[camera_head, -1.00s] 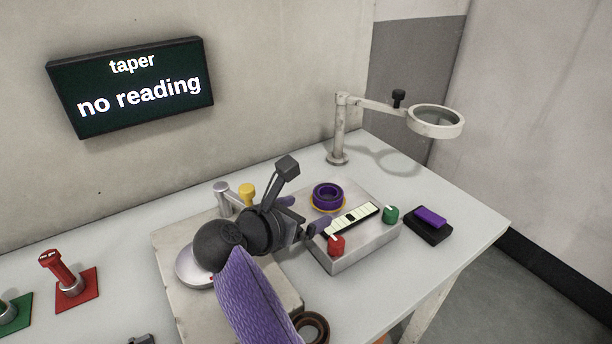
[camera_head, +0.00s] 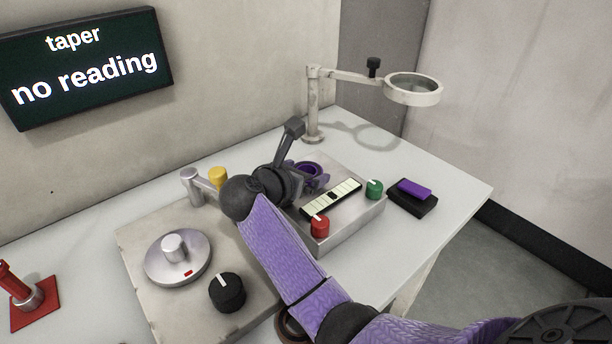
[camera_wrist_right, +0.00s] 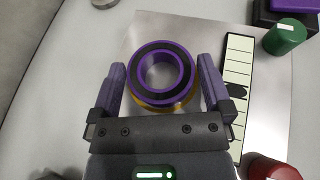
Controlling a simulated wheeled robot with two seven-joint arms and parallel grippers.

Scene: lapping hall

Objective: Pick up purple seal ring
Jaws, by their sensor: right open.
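The purple seal ring (camera_wrist_right: 183,71) sits on a gold-edged round seat (camera_wrist_right: 163,108) on the silver measuring box (camera_wrist_right: 202,34) in the right wrist view. In the head view the ring (camera_head: 311,167) is partly hidden behind my right gripper (camera_head: 308,181). In the wrist view the right gripper (camera_wrist_right: 162,88) is open, with one purple finger on each side of the ring's near part. Its fingers appear apart from the ring, and nothing is held. My left gripper is not in view.
The box carries a striped scale (camera_head: 331,198), a red knob (camera_head: 320,226) and a green knob (camera_head: 374,189). A black pad with a purple block (camera_head: 415,188) lies to the right. A ring magnifier stand (camera_head: 313,110) rises behind. A lapping plate (camera_head: 160,262) is at left.

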